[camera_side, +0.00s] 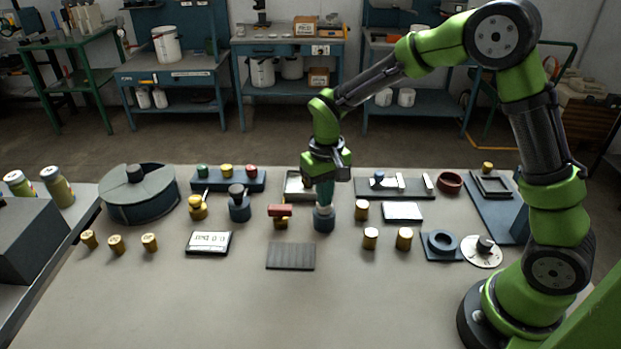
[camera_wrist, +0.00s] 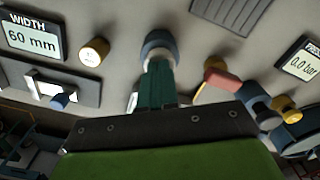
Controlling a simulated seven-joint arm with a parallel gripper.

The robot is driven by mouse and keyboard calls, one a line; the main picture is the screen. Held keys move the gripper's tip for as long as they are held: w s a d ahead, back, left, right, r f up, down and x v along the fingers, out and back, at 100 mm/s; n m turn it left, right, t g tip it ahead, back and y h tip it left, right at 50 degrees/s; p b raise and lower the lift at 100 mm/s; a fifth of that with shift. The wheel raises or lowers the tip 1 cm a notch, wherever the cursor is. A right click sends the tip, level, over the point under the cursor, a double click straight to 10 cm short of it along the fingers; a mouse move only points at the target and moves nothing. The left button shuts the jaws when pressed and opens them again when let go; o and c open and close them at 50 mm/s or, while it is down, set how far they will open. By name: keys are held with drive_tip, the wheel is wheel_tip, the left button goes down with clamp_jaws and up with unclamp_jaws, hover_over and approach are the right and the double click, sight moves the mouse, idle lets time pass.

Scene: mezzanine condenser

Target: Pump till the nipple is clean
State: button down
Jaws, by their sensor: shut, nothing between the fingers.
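My gripper (camera_side: 324,203) is shut and empty, pointing straight down. Its teal fingertips are at the top of a short blue cylinder with a pale collar (camera_side: 323,222); the wrist view shows the same fingers (camera_wrist: 160,72) against this cylinder (camera_wrist: 158,40). I cannot tell whether they press on it. The cylinder's top is hidden by the fingers. A red block on a brass base (camera_side: 280,212) stands just left of it. A display (camera_side: 208,242) lies farther left and reads 0.0 bar in the wrist view (camera_wrist: 303,62). I cannot make out which part is the nipple or any dirt on it.
A blue post with a dark knob (camera_side: 239,204) and a brass post (camera_side: 197,207) stand left. Brass cylinders (camera_side: 361,210) and a width display (camera_side: 402,211), reading 60 mm, are right. A grey ridged plate (camera_side: 290,256) lies in front. The table's front is clear.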

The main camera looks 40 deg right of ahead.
drive_tip(key=shift+r, duration=2.75)
drive_tip(key=shift+s+f, duration=0.15)
drive_tip(key=shift+f, duration=0.1)
drive_tip(key=s+r+t+y, duration=0.1)
drive_tip(key=s+r+t, duration=0.2)
drive_tip(key=s+r, duration=0.3)
drive_tip(key=s+d+r+m+t+y, duration=0.1)
drive_tip(key=s+r+t, duration=0.3)
drive_tip(key=s, duration=0.8)
wheel_tip(320, 180, up, 3)
drive_tip(key=shift+f, duration=0.15)
